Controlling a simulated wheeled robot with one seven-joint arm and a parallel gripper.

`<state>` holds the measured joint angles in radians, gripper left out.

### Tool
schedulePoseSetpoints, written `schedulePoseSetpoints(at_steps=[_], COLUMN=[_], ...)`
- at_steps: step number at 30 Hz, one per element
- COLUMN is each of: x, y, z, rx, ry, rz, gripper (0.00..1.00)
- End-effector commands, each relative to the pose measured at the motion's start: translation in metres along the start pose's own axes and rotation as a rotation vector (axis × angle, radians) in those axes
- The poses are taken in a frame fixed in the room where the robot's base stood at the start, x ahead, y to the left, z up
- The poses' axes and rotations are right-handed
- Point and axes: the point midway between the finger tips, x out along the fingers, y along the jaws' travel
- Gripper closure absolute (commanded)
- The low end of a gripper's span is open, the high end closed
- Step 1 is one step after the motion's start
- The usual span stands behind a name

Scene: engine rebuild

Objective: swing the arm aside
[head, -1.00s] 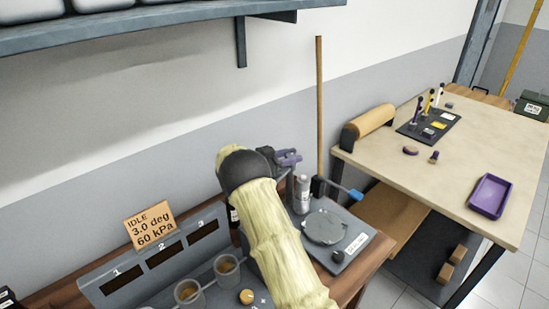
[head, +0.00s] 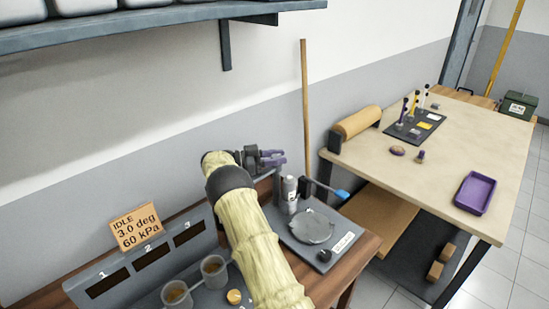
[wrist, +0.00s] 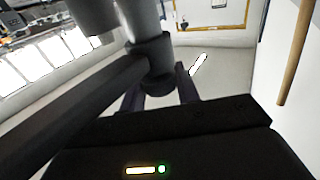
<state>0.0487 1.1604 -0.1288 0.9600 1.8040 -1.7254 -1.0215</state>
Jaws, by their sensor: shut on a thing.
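My gripper (head: 272,159) has purple fingers and is beyond my pale yellow-sleeved forearm, above the back of the bench. In the wrist view the fingers (wrist: 160,98) are closed around the lower end of a dark upright post (wrist: 150,60) with a collar. A long dark bar (wrist: 85,115) runs from near this collar to the lower left; I cannot tell whether they are joined. Below the gripper in the head view is a grey fixture with a round plate (head: 312,226), a silver cylinder (head: 290,190) and a blue-tipped lever (head: 342,193).
A wooden pole (head: 305,100) stands close right of the gripper. A grey panel with numbered slots (head: 150,260), a sign (head: 136,228) and two cups (head: 214,270) are left. A shelf (head: 130,28) hangs above. A pale table (head: 440,165) with a purple tray (head: 475,193) is right.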

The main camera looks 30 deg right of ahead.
Motion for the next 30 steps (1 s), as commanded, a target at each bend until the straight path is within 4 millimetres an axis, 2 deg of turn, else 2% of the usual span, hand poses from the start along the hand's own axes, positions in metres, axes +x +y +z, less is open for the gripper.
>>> schedulePoseSetpoints(at_steps=[4,5,7,8,20,30], x=[0.003,0.003,0.002,0.001,-0.007,-0.046], y=[-0.001,-0.001,-0.001,-0.001,0.001,0.011], z=[-0.003,-0.003,-0.003,-0.003,-0.001,-0.001], rx=[0.005,0.005,0.005,0.004,0.002,0.003], ry=[0.006,0.006,0.005,0.005,0.002,0.001], rz=[0.000,0.000,-0.001,-0.001,-0.002,0.015], gripper=[1.00,0.63,0.49,0.46,0.46,0.46])
